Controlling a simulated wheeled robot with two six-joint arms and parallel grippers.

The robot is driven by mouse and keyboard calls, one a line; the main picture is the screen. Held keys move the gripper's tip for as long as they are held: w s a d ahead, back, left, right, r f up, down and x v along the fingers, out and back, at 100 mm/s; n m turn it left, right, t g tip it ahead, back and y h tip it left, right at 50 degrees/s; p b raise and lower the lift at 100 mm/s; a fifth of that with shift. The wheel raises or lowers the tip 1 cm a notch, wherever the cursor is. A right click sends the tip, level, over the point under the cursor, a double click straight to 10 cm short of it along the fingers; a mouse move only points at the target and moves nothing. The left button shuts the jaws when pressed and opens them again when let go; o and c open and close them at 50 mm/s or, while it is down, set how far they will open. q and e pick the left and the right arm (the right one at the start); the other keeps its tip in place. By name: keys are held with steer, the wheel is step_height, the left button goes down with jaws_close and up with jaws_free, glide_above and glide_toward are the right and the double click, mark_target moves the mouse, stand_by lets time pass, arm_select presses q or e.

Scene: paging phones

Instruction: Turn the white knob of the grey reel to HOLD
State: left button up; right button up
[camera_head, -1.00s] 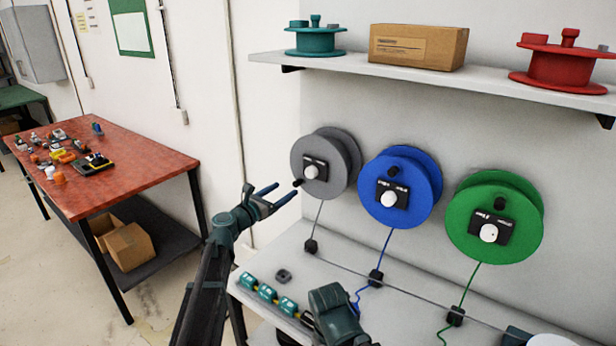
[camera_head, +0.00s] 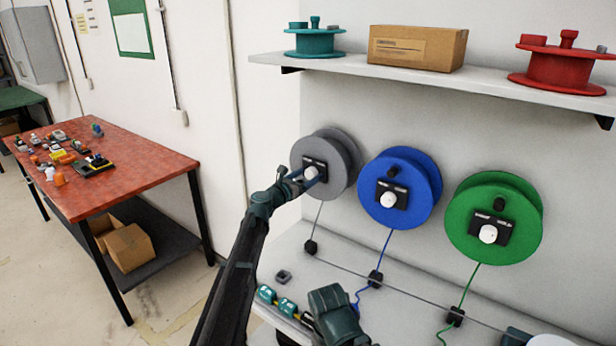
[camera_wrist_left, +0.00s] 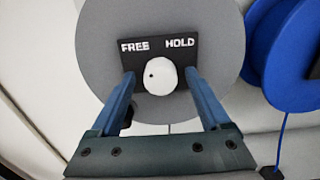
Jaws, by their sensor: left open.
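The grey reel (camera_head: 345,150) is mounted on the wall, left of the blue one. Its dark plate (camera_wrist_left: 128,62) reads FREE at left and HOLD at right in the left wrist view. The round white knob (camera_wrist_left: 160,78) sits below the words, with a dark dot on its left side, the FREE side. My left gripper (camera_head: 306,178) is at the grey reel, open, with one finger on each side of the knob. I cannot tell whether the fingers touch it. In the head view the gripper partly covers the knob. A dark teal part of my right arm shows at the bottom.
The blue reel (camera_head: 400,165) and green reel (camera_head: 470,240) hang to the right with their own knobs. A shelf (camera_head: 480,80) runs above. A light bench (camera_head: 320,245) below holds cables, dark cable blocks and teal labelled pieces. A red table (camera_head: 140,165) stands at left.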

arm_select(q)
steer(key=shift+w, duration=0.1)
jaws_close()
stand_by(0.4)
steer(key=shift+m, duration=0.3)
steer(key=m, duration=0.3)
steer(key=shift+m, duration=0.4)
steer(key=m, duration=0.9)
steer(key=shift+m, duration=2.2)
steer(key=shift+d, duration=0.1)
